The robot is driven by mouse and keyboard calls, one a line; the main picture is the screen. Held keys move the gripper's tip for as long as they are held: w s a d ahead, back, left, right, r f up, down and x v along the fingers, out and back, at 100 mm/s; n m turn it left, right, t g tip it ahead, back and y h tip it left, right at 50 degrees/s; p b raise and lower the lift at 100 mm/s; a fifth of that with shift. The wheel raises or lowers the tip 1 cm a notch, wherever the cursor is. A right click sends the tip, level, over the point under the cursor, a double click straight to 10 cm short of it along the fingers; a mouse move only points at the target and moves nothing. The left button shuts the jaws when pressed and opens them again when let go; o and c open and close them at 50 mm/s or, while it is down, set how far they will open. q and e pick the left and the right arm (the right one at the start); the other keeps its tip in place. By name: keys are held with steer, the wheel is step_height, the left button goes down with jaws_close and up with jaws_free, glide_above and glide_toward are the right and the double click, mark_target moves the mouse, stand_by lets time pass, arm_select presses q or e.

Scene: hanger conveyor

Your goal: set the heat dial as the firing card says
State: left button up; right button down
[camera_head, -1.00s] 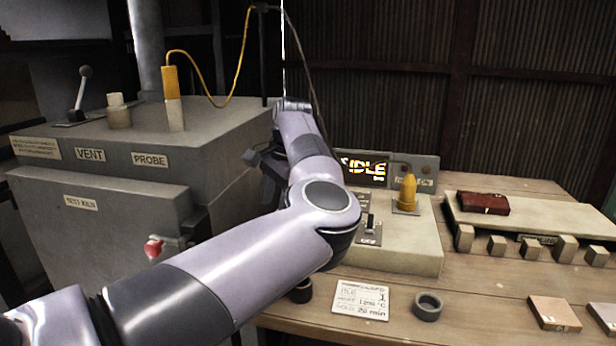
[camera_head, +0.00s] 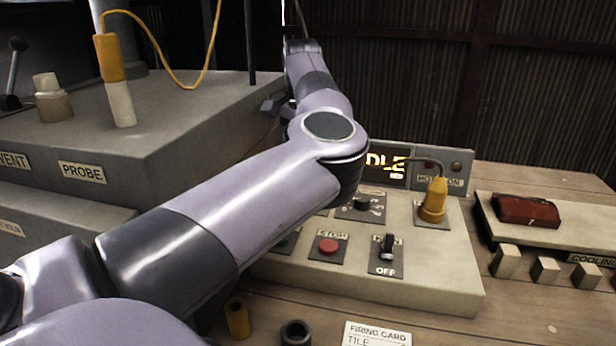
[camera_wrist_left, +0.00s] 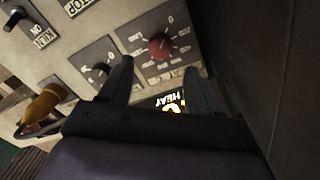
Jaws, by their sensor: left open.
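A red dial (camera_wrist_left: 161,46) on a dark plate shows in the wrist view; its lettering is too blurred to read. My left gripper (camera_wrist_left: 160,73) is open, its two fingers pointing toward this dial with nothing between them; I cannot tell whether they touch it. In the head view the arm hides the red dial and the gripper. A black dial (camera_head: 362,203) sits beside it, also in the wrist view (camera_wrist_left: 100,71). The firing card (camera_head: 376,336) is cut off by the bottom edge, showing only its title and "TILE". My right gripper is not in view.
The panel carries a red stop button (camera_head: 328,246), a black switch (camera_head: 386,254) and a yellow plug (camera_head: 433,204). A partly covered lit display (camera_head: 385,165) stands behind. The grey kiln (camera_head: 150,125) is at left. A dark red block (camera_head: 527,210) lies on the cooling rack at right.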

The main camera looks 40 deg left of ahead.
arm_select(q)
steer(key=shift+w+f, duration=0.15)
steer(key=shift+f, duration=0.2)
steer(key=shift+d+f, duration=0.2)
steer(key=shift+f, duration=2.95)
steer(key=c, duration=1)
